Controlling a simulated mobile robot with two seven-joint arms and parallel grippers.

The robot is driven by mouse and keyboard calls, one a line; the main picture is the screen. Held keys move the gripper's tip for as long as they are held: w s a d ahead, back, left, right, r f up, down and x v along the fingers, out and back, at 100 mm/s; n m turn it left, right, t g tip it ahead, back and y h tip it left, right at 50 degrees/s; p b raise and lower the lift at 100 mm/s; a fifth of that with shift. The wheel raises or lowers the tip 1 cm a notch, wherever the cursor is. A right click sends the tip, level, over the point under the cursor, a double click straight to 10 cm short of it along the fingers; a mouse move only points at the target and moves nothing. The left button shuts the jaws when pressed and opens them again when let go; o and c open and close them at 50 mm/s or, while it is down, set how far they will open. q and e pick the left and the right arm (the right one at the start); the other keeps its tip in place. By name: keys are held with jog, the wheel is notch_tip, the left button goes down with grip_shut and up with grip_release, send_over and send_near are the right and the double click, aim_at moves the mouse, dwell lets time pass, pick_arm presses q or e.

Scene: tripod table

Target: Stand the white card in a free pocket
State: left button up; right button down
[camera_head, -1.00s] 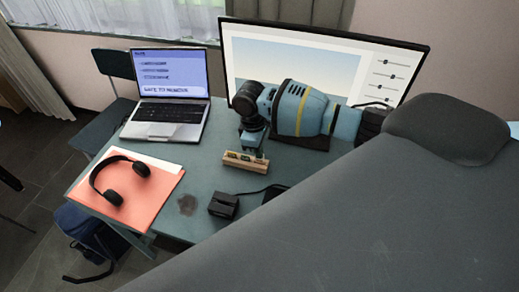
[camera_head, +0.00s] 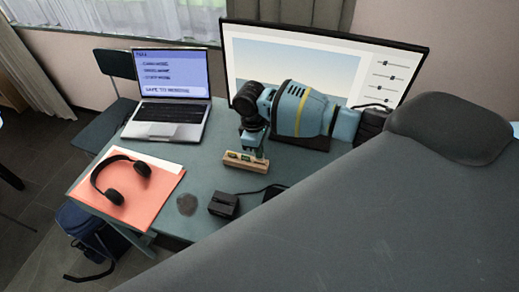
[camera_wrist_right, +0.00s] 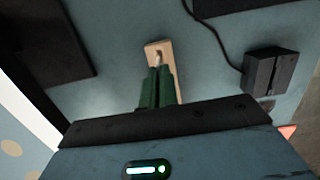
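The wooden holder (camera_head: 245,162) lies on the desk near the middle, with small dark, green and red bits in its top. In the right wrist view the holder (camera_wrist_right: 153,48) lies just beyond my fingertips. My right gripper (camera_head: 253,151) points down right at the holder's far side. Its green fingers (camera_wrist_right: 158,68) are close together, with a small pale piece (camera_wrist_right: 157,59) between the tips, seemingly the white card. Most of that piece is hidden, and I cannot tell whether it is inside a pocket. My left gripper is not in view.
A laptop (camera_head: 168,117) and a large monitor (camera_head: 290,52) stand at the back. Headphones (camera_head: 117,190) lie on an orange folder (camera_head: 150,208) at the left. A black box (camera_head: 223,205) with a cable sits in front of the holder. My arm covers the right side.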

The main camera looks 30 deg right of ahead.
aim_at(259, 160)
jog(key=shift+f, duration=1.55)
jog(key=c, duration=1.6)
grip_release()
jog(key=r, duration=0.8)
jog(key=shift+w+a, duration=0.35)
jog(key=shift+f, duration=0.1)
